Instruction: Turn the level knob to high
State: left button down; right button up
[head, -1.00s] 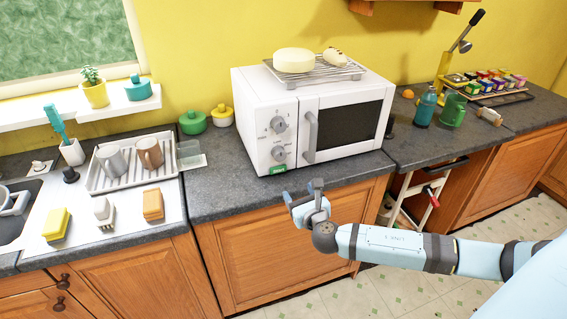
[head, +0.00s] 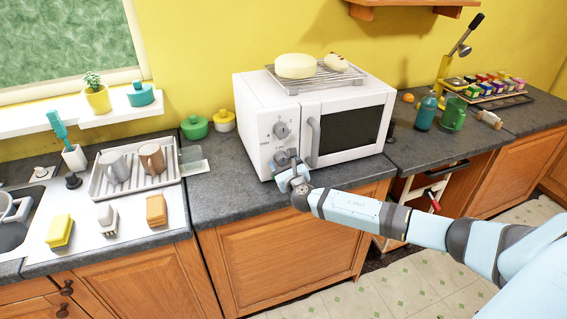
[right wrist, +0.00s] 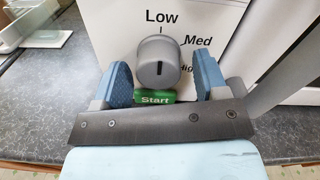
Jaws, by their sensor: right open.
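The white microwave (head: 262,110) stands on the counter with two grey knobs on its front. The lower one, the level knob (right wrist: 160,62), has Low above it, Med to its upper right and a partly hidden High label to its right. A short dark upright mark shows on its face. My right gripper (head: 288,170) is in front of this knob, hiding part of it in the head view. In the right wrist view its blue fingers (right wrist: 163,80) are open, one on each side of the knob with gaps showing. My left gripper is out of view.
The upper knob (head: 281,130) is just above. A green Start button (right wrist: 154,97) is below the level knob. The grey door handle (head: 313,140) stands out to the right. A rack (head: 330,77) with food sits on top.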

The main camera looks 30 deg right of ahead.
jog(key=shift+w, duration=0.15)
jog(key=c, duration=0.9)
jog(key=shift+c, duration=0.2)
